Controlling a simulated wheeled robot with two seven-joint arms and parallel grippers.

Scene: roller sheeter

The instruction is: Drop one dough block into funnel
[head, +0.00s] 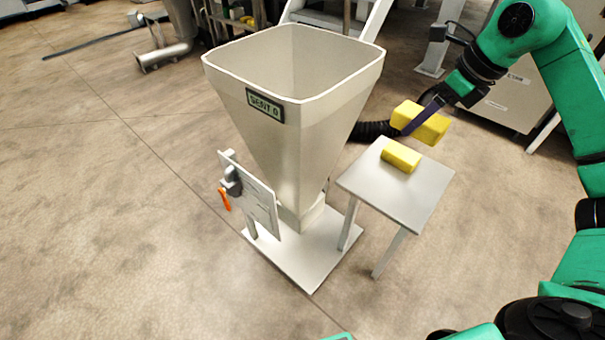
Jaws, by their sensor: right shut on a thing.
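The funnel (290,120) is a large beige square hopper with an open top, standing on a pale base plate; its visible inside looks empty. One yellow dough block (402,156) lies on the small grey table (412,190) right of the funnel. My right gripper (420,120) is shut on a second yellow dough block (432,126), held in the air above the table's far side, apart from the lying block and right of the funnel. The fingers partly cover the held block. My left gripper does not show.
A side panel (255,200) with a dark switch and an orange handle stands at the funnel's lower left. A black ribbed hose (372,131) runs behind the funnel. Machines and metal frames fill the back. The floor (110,230) at left is clear.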

